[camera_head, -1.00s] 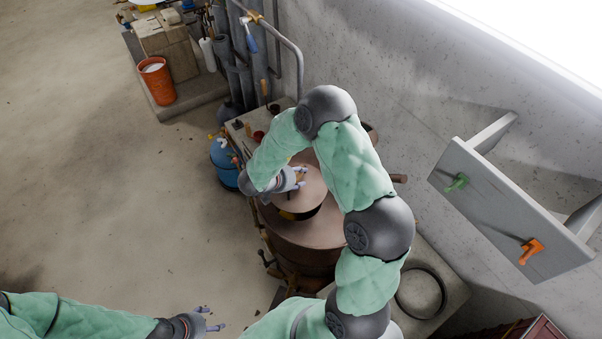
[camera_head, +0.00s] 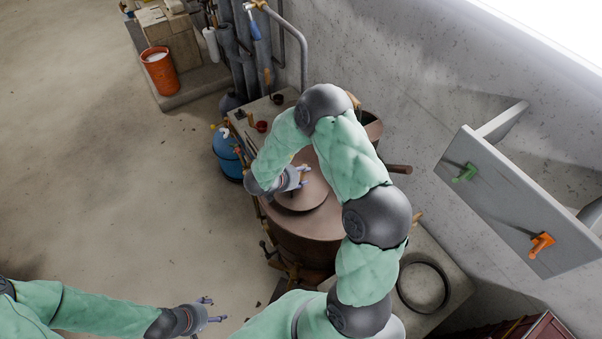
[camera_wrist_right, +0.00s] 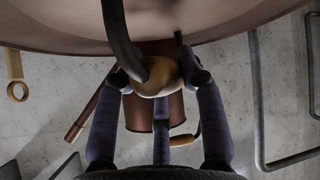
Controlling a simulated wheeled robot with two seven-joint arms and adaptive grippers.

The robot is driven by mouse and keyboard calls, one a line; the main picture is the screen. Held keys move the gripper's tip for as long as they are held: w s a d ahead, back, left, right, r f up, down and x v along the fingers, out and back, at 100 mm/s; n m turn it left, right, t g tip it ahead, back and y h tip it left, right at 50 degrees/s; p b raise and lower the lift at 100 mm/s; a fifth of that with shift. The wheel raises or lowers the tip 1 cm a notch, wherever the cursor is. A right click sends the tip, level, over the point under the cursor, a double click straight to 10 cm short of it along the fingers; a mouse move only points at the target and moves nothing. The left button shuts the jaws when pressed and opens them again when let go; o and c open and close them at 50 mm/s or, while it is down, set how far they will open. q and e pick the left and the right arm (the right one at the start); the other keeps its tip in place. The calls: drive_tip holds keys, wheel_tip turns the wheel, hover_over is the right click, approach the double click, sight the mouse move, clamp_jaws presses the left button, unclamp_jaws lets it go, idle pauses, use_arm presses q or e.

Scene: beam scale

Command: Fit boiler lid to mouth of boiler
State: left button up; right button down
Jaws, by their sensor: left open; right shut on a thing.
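The boiler (camera_head: 300,247) is a large brown copper drum below the middle of the head view, partly behind my right arm. The round copper lid (camera_head: 292,201) is over the boiler's top and looks nearly flat against it. My arm hides its far right side, and I cannot tell whether it is fully seated in the mouth. My right gripper (camera_head: 303,177) is shut on the lid's handle. The wrist view shows the fingers around the handle's tan grip (camera_wrist_right: 156,77) on a dark curved bar. My left gripper (camera_head: 213,312) is open and empty, low and left of the boiler.
A blue container (camera_head: 228,152) stands left of the boiler. A grey panel with green and orange levers (camera_head: 505,205) projects at right. A dark ring (camera_head: 423,286) lies on a slab at lower right. An orange bucket (camera_head: 160,75) and pipes stand behind. The floor at left is clear.

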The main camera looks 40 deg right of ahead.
drive_tip(key=shift+w, duration=0.1)
drive_tip(key=shift+p, duration=0.75)
idle(0.7)
drive_tip(key=shift+f+b, duration=0.8)
drive_tip(key=shift+f, duration=0.6)
drive_tip(key=c, duration=0.7)
unclamp_jaws()
drive_tip(key=v, duration=1.2)
